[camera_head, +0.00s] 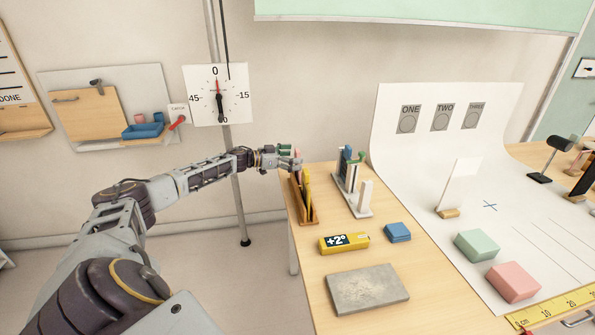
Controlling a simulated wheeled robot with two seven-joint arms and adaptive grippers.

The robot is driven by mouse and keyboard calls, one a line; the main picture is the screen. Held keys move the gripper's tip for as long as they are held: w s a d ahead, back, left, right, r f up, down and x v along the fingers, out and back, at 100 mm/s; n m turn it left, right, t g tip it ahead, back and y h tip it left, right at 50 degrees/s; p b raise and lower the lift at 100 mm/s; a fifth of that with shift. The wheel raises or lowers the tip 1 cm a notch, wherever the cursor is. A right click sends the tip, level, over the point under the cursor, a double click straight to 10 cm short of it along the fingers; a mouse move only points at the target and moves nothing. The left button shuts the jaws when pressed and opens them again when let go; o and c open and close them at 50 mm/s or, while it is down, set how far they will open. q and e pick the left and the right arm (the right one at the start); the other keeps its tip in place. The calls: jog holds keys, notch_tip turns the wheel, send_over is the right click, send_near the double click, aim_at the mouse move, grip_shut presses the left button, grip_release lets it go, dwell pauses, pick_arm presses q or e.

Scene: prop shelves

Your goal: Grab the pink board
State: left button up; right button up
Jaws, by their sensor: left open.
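My left gripper (288,162) is open at the end of my outstretched left arm, above the back-left corner of the table. It is at the far upper end of a brown wooden rack (309,216) that holds upright thin boards. A yellow board (308,190) stands in the rack. A small pinkish-red edge (298,154) shows by the fingers, probably the pink board; most of it is hidden. I cannot tell whether the fingers touch it. My right gripper is not in view.
A white rack (365,209) with blue and green upright pieces stands right of the wooden rack. Green (477,245) and pink (513,281) blocks sit on the white sheet.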

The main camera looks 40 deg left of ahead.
pick_arm(q)
jog(key=c, duration=1.5)
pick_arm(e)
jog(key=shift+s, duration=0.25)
pick_arm(q)
jog(key=shift+r, duration=0.1)
jog(key=shift+r, duration=0.55)
notch_tip(320, 180, up, 9)
jog(key=p, duration=0.1)
jog(key=shift+f+p, duration=0.15)
jog(key=shift+p, duration=0.15)
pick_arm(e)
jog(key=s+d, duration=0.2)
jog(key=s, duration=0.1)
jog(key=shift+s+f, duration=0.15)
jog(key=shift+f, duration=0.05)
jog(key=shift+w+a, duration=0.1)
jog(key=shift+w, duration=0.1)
